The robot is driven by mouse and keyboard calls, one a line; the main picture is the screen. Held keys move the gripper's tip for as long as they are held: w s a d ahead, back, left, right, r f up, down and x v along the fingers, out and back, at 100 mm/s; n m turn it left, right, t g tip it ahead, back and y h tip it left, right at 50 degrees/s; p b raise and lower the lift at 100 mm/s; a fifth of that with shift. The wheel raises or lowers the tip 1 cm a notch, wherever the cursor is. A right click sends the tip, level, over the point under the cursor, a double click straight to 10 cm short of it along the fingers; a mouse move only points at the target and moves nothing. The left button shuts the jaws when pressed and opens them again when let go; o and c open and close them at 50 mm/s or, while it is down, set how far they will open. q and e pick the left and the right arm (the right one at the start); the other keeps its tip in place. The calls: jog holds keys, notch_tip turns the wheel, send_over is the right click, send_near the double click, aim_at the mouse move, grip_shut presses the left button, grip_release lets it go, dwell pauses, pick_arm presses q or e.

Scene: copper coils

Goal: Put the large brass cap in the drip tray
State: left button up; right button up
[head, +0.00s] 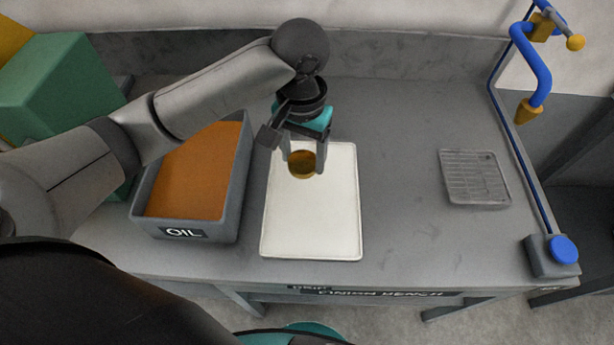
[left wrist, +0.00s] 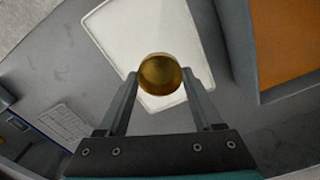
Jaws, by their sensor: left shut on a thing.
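The large brass cap (head: 302,164) is a round golden-brown disc between the fingers of my left gripper (head: 302,168). The left wrist view shows the cap (left wrist: 160,74) between the two fingertips of the gripper (left wrist: 160,80), with the white tray behind it. My left gripper is shut on the cap. My right gripper is not in view.
A blue pipe (head: 535,65) and a blue-topped block (head: 562,250) stand at the right edge. The bench between tray and rack is clear.

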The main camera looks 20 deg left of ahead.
pick_arm(q)
notch_tip(320, 180, up, 6)
jog(key=p, duration=0.2)
send_over(313, 194)
jog(key=shift+m, duration=0.3)
notch_tip(313, 194, down, 20)
jog(key=b, duration=0.4)
jog(key=shift+r, duration=0.15)
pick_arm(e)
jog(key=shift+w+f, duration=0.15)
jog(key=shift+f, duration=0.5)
pick_arm(q)
jog(key=o, duration=1.4)
notch_tip(313, 194, up, 12)
jog(key=p, duration=0.2)
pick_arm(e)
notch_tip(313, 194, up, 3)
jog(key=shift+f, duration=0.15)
pick_arm(q)
jog(key=shift+s, duration=0.1)
